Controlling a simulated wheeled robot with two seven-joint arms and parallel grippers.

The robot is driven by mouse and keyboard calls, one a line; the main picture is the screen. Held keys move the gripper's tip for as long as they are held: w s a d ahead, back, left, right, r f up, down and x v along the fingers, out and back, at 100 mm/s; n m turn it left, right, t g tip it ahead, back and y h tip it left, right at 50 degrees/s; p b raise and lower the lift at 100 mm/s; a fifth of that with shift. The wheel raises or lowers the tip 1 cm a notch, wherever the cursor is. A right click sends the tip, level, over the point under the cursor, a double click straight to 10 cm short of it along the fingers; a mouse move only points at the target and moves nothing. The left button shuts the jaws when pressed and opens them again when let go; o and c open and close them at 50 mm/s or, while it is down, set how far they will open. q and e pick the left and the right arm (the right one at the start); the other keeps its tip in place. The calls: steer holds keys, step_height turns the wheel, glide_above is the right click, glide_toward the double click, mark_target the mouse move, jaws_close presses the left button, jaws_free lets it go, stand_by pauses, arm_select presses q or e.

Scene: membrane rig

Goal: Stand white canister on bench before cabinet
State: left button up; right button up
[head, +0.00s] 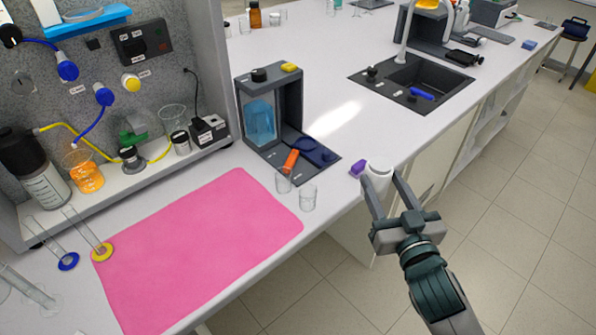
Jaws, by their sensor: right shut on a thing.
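The white canister (379,172) is at the bench's front edge, right of the middle of the head view. My right gripper (386,190) is shut on it, with one finger on each side. The canister looks roughly upright; I cannot tell whether its base touches the bench (330,185). A small purple item (357,169) shows just left of it. A grey-panelled unit that may be the cabinet (95,85) stands at the left, with a shelf of bottles and glassware. My left gripper is not in view.
A pink mat (195,250) covers the front left bench. A dark open-framed rig (268,110) stands behind two small glass beakers (307,197). A black sink (410,82) lies farther right. White bench between the rig and sink is clear.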

mark_target(378, 158)
steer(key=shift+n+y, duration=0.4)
steer(key=shift+y, duration=0.3)
steer(key=w+r, duration=0.1)
steer(key=w, duration=0.1)
steer(key=w+r, duration=0.1)
steer(key=w, duration=0.1)
steer(key=shift+d+r, duration=0.1)
steer(key=shift+r, duration=0.25)
steer(key=shift+w, duration=0.1)
steer(key=w+a+f+p, duration=0.1)
steer(key=w+a+f, duration=0.6)
steer(key=w+a, duration=0.1)
steer(key=shift+a+p, duration=0.15)
steer(key=shift+p, duration=0.25)
steer(key=shift+f+p, duration=0.3)
steer(key=shift+f, duration=1.7)
